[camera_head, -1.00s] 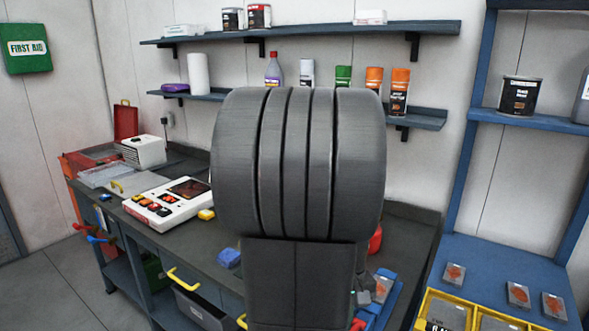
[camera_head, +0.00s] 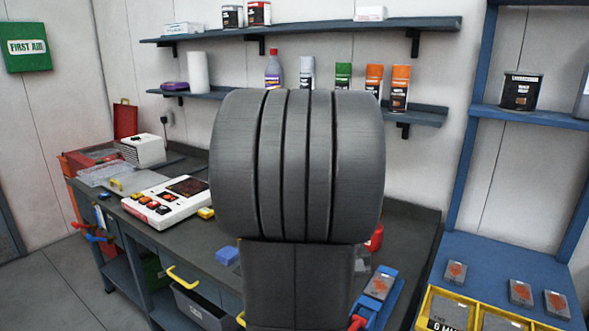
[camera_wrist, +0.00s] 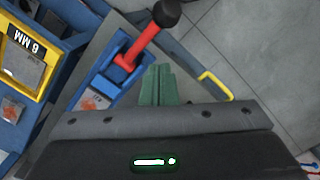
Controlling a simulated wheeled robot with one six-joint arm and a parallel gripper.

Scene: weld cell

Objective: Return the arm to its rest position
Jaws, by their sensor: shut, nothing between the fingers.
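My gripper (camera_wrist: 158,85) shows in the wrist view as green fingers held together, with nothing between them. It hangs over the corner of the dark bench, beside a blue fixture (camera_wrist: 104,72) with a red lever that has a black knob. I cannot tell the height of the fingers above the bench. In the head view my dark grey arm (camera_head: 297,165) stands folded in front of the camera and covers the middle of the bench. My gripper is hidden behind it there.
The workbench (camera_head: 185,232) carries a white control box (camera_head: 165,203), a blue block (camera_head: 228,256) and the blue fixture (camera_head: 378,285). A blue rack (camera_head: 500,260) with yellow bins (camera_head: 425,305) stands at the right. Shelves (camera_head: 300,28) line the wall. Grey floor (camera_wrist: 245,60) is clear.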

